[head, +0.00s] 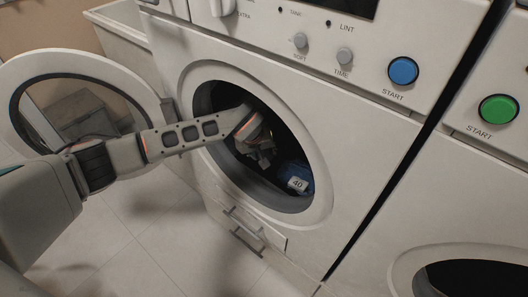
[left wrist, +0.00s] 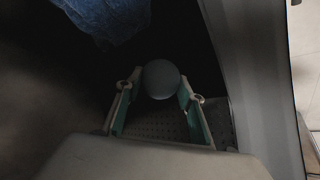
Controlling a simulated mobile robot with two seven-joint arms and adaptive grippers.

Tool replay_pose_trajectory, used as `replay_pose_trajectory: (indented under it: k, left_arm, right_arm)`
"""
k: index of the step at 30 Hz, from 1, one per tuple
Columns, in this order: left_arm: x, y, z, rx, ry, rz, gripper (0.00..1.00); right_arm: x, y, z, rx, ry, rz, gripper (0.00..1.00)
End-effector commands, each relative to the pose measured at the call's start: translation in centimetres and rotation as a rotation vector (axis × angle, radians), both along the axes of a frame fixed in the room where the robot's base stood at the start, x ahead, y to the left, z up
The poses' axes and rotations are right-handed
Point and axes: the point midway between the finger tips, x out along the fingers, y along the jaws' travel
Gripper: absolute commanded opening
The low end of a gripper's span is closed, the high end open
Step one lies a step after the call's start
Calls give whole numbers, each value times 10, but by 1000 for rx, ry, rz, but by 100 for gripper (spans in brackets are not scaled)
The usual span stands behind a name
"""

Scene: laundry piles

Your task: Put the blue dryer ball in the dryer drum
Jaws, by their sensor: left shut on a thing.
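The dryer drum (head: 290,137) is dark inside, and its round opening faces left in the head view. My left gripper (head: 264,160) reaches through the opening and is inside. In the left wrist view its two green-lined fingers (left wrist: 160,90) are shut on a round ball (left wrist: 160,78). The ball looks dull grey-blue in the dim light, and I take it for the blue dryer ball. It is held above the perforated drum wall (left wrist: 160,130). I cannot pick out the ball in the head view. My right gripper is not in view.
A blue cloth (head: 292,175) with a white tag reading 40 lies low in the drum; blue cloth (left wrist: 107,18) also shows in the wrist view. The round door (head: 55,62) stands open at left, behind my arm. Another machine with a green START button (head: 498,109) stands at right.

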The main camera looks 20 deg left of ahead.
Motion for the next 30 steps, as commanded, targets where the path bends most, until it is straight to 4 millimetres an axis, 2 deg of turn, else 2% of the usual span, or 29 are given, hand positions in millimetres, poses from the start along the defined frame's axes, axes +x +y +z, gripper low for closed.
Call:
replay_pose_trajectory:
  k: [6, 7, 8, 20, 25, 30]
  left_arm:
    - [1, 0, -2, 0, -1, 0, 15]
    - [1, 0, -1, 0, -1, 0, 45]
    - [1, 0, -1, 0, -1, 0, 53]
    - [1, 0, 2, -1, -3, 0, 55]
    - [-5, 1, 31, 1, -13, -1, 55]
    - [-18, 2, 58, 0, -16, -1, 55]
  right_arm:
    - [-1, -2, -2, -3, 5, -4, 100]
    - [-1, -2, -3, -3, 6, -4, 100]
    - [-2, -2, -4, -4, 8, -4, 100]
    - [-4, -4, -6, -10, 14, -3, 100]
    - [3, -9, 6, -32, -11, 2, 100]
    - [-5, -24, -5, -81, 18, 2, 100]
